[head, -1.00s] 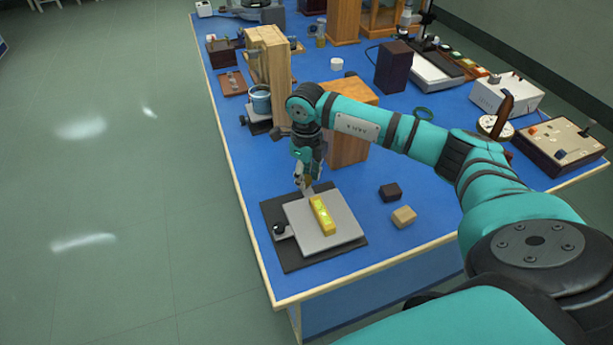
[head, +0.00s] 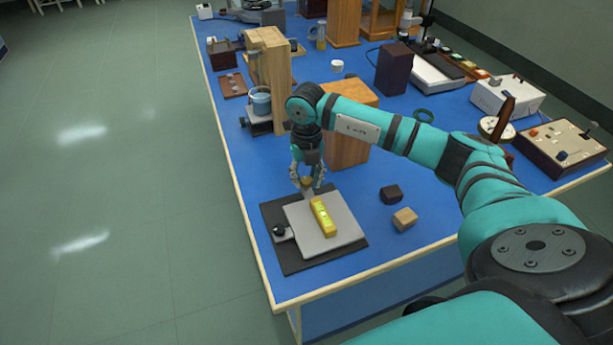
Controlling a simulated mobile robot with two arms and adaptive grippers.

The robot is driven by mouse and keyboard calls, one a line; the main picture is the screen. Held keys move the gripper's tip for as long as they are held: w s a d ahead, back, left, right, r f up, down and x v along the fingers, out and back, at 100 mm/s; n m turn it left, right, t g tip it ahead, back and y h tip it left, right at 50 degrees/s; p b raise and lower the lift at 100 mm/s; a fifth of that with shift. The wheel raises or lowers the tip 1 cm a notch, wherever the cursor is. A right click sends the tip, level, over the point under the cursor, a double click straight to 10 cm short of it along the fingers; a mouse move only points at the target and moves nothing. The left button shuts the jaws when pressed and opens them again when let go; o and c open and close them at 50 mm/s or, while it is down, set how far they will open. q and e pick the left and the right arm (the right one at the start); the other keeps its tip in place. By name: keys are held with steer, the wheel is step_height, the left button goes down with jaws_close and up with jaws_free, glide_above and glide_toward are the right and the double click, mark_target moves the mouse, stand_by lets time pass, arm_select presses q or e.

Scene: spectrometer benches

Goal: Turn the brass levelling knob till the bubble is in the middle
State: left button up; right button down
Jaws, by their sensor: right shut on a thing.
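The brass levelling knob (head: 307,181) is at the far edge of a grey levelling plate (head: 312,244). My right gripper (head: 307,185) points down and is shut on the knob, its fingers partly hiding it. A yellow spirit level (head: 323,217) lies on the plate, just in front of the gripper. Its green vial shows, but the bubble is too small to place. A black knob (head: 279,230) sits at the plate's left side. My left gripper is not in view.
The plate stands on a dark mat (head: 285,262) near the table's front left corner. A dark block (head: 391,194) and a tan block (head: 405,218) lie to the right. A tall wooden block (head: 348,150) stands behind the gripper.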

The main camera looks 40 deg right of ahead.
mark_target(307, 180)
steer(key=shift+w+r, duration=0.15)
steer(key=shift+r, duration=0.05)
stand_by(0.3)
steer(key=c, duration=1.3)
jaws_free()
steer(key=o, duration=0.3)
steer(key=shift+f, duration=0.1)
step_height(307, 180, up, 12)
